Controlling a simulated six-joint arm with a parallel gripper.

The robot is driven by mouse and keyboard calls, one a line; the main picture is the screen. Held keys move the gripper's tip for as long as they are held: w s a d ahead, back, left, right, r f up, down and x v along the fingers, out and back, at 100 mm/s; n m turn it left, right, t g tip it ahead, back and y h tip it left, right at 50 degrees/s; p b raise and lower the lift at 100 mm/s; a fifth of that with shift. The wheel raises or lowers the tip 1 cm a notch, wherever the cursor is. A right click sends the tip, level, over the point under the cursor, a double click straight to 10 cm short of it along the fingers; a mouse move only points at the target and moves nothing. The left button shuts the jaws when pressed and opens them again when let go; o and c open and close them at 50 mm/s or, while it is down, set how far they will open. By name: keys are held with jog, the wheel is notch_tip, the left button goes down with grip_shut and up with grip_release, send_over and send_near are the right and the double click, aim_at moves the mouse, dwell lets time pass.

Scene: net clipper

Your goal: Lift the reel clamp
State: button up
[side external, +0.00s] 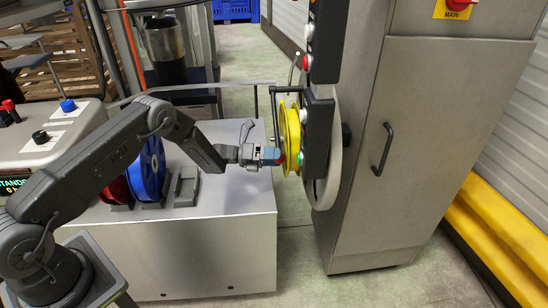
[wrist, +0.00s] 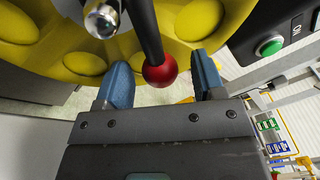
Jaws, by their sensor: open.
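A dark lever with a red ball knob (wrist: 160,72), which looks like the handle of the reel clamp, hangs in front of a yellow reel (wrist: 190,20). In the side external view the yellow reel (side external: 290,137) is mounted on the left face of the grey machine. My gripper (wrist: 160,64) has two blue fingers spread apart, with the red knob between them in the wrist view. Gaps show on both sides of the knob. In the side view my gripper (side external: 272,156) is close to the reel's front, and contact there is too small to tell.
A blue reel (side external: 147,170) and a red reel (side external: 117,184) stand on the grey bench (side external: 200,245) under my arm. The grey cabinet (side external: 390,150) stands right of the yellow reel. A green button (wrist: 270,46) is on a panel at upper right in the wrist view.

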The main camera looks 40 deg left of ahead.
jog(key=shift+c, duration=0.4)
grip_shut()
jog(key=shift+s+d+r, duration=0.25)
jog(key=shift+r, duration=0.25)
notch_tip(320, 180, up, 12)
jog(key=s+d+r+n+t, duration=0.1)
jog(key=s+d+n, duration=0.1)
jog(key=n, duration=0.5)
jog(key=w+a+r+n+t, duration=0.1)
jog(key=w+a+r+n, duration=0.1)
jog(key=r+n, duration=0.3)
jog(key=w+a+r+n+t, duration=0.1)
jog(key=r+n, duration=0.4)
jog(key=r, duration=0.5)
jog(key=shift+w+a+t, duration=0.4)
jog(key=shift+w+a, duration=0.15)
